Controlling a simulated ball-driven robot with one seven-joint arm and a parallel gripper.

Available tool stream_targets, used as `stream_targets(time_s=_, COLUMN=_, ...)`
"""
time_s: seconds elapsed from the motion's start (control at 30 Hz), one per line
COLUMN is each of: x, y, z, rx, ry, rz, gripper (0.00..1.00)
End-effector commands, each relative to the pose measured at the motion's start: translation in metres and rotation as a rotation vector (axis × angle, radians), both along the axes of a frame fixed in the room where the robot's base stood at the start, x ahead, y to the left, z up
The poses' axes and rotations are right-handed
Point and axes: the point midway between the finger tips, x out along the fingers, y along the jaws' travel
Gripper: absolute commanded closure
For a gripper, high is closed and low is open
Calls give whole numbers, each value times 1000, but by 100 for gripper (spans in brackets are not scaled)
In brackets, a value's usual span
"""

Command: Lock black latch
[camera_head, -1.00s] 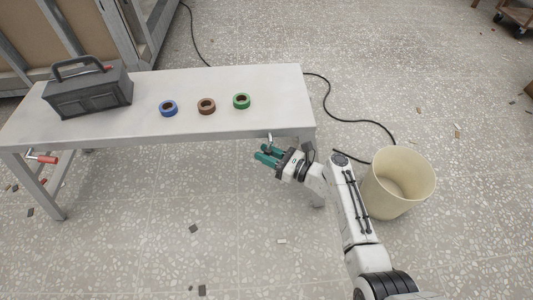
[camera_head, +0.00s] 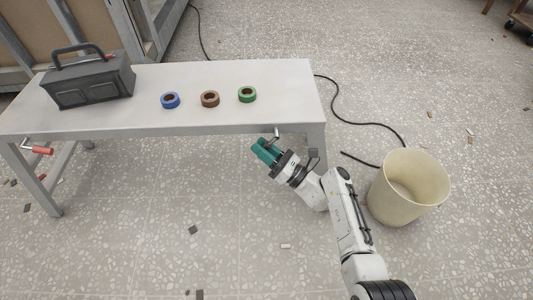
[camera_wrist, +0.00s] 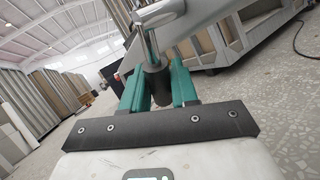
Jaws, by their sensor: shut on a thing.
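The black latch has a metal rod (camera_head: 276,132) at the right end of the table's front edge in the head view. Its black cylindrical grip (camera_wrist: 157,84) shows between my green fingers in the wrist view, and the rod runs upward from it. My gripper (camera_head: 264,151) is below the table's front edge, near the right leg, with its fingers shut around the black grip. In the head view the fingers hide the grip. A second latch with a red handle (camera_head: 40,150) is on the table's left end.
The grey table (camera_head: 200,128) carries a dark toolbox (camera_head: 92,82) and blue (camera_head: 170,100), brown (camera_head: 210,99) and green (camera_head: 247,94) tape rolls. A cream bin (camera_head: 385,207) stands right of my arm. A black cable (camera_head: 367,119) lies behind. The front floor is mostly clear.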

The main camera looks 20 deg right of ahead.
Motion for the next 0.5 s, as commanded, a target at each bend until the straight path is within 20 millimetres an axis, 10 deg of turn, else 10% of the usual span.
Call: stream_targets(time_s=0.5, x=1, y=3, z=2, rx=80, ry=-23, rz=-2, gripper=100)
